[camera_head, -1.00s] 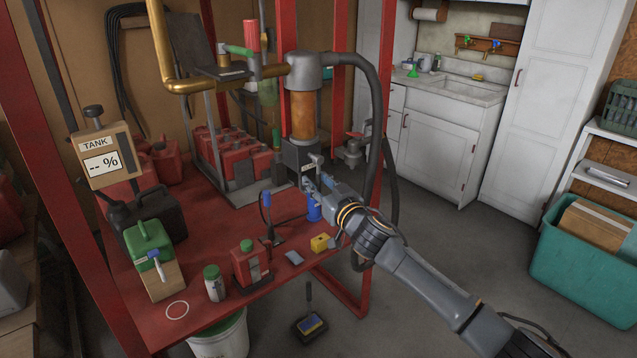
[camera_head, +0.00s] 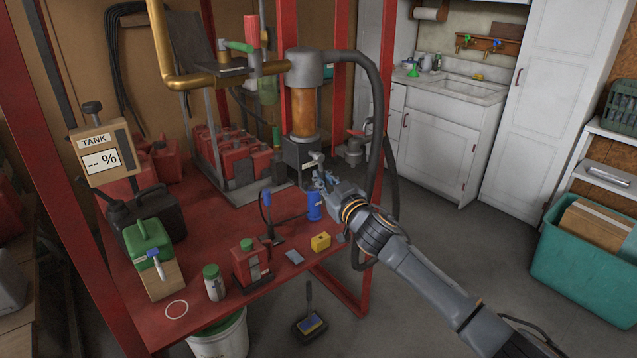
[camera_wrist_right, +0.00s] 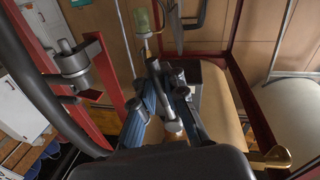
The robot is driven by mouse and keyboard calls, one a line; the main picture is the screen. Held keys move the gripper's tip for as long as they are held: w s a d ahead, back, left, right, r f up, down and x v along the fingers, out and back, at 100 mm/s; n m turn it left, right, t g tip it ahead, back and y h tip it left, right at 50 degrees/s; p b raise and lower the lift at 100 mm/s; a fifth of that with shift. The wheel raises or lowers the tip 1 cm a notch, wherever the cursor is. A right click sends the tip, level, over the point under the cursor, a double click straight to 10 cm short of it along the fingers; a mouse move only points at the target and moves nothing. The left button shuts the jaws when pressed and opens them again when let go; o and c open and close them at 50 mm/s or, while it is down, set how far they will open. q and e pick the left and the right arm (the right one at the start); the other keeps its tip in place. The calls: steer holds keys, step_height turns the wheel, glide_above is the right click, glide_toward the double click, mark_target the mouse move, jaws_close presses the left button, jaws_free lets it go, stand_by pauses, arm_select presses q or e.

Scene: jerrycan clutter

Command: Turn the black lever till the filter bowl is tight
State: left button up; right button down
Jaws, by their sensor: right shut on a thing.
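The amber filter bowl (camera_head: 304,112) stands upright between a grey cap and a dark block (camera_head: 297,154) at the back of the red bench. A small grey fitting sticks out at the block's right side. My right gripper (camera_head: 323,180) is just below and right of this block. In the wrist view my right gripper (camera_wrist_right: 172,105) has its blue fingers shut around a slim dark part with a pale round end, seemingly the black lever (camera_wrist_right: 168,103). The fingers hide most of it. My left gripper is not in view.
A black hose (camera_head: 377,100) loops down close beside my right arm. A blue cylinder (camera_head: 314,206), a yellow block (camera_head: 320,242) and a red can (camera_head: 249,265) stand on the bench (camera_head: 215,310). A brass pipe (camera_head: 160,50) runs at the upper left.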

steer(key=n, duration=0.1)
steer(key=w+d+n, duration=0.1)
steer(key=n, duration=0.1)
steer(key=shift+d+n+y, duration=0.2)
steer(key=shift+n+y, duration=0.1)
steer(key=c, duration=1.5)
jaws_free()
steer(key=shift+s+d+r, duration=0.1)
steer(key=shift+o, duration=0.5)
steer(key=shift+s+r, duration=0.1)
steer(key=shift+r, duration=0.1)
steer(key=shift+f, duration=0.1)
steer(key=v, duration=1.2)
steer(key=shift+f, duration=0.2)
steer(key=shift+c, duration=0.4)
